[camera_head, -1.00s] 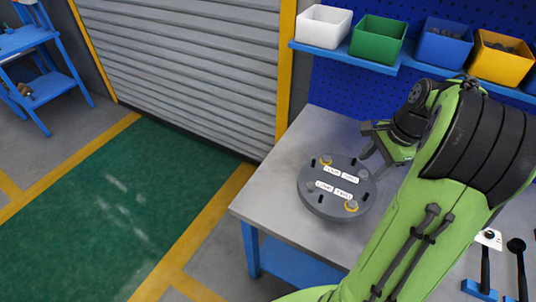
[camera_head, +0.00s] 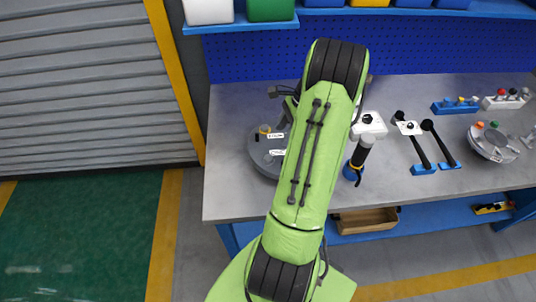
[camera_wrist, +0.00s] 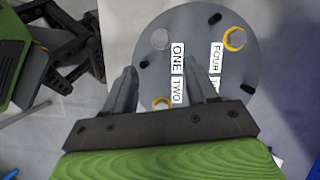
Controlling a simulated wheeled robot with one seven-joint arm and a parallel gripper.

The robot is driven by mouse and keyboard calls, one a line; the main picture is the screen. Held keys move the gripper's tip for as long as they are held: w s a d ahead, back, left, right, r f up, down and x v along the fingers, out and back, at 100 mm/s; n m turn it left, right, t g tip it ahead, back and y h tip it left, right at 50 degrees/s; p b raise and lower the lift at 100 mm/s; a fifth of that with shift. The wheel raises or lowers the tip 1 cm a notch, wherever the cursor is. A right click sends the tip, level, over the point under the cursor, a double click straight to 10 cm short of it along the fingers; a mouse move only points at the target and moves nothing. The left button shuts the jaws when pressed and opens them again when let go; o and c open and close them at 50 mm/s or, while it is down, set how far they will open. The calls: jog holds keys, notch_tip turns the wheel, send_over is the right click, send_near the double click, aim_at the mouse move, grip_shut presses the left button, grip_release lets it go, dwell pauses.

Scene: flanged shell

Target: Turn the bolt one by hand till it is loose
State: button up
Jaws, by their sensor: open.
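The flanged shell is a grey round disc (camera_wrist: 190,60) on the workbench, with labels reading ONE, TWO and FOUR and one partly hidden label. Bolt one (camera_wrist: 160,38) appears to be the plain grey round head beside the ONE label. Bolts with yellow rings sit near FOUR (camera_wrist: 234,39) and TWO (camera_wrist: 162,103). My gripper (camera_wrist: 163,70) is open above the disc, its fingers apart and empty. Bolt one lies beyond the fingertips in the wrist view; I cannot tell the height gap. In the head view my arm hides the right part of the disc (camera_head: 256,160).
Black pegs (camera_wrist: 215,18) stand up around the disc. On the bench (camera_head: 225,195), a black-and-white tool on a blue base (camera_head: 358,158) and several levers and fittings stand to the right. Bins (camera_head: 270,9) sit on a shelf behind. The bench's left front is clear.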

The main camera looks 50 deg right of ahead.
aim_at(268, 157)
jog(key=b+x, duration=0.1)
jog(key=x, duration=1)
jog(key=shift+w, duration=0.1)
jog(key=shift+r, duration=0.1)
jog(key=c, duration=1.1)
jog(key=shift+o, duration=0.2)
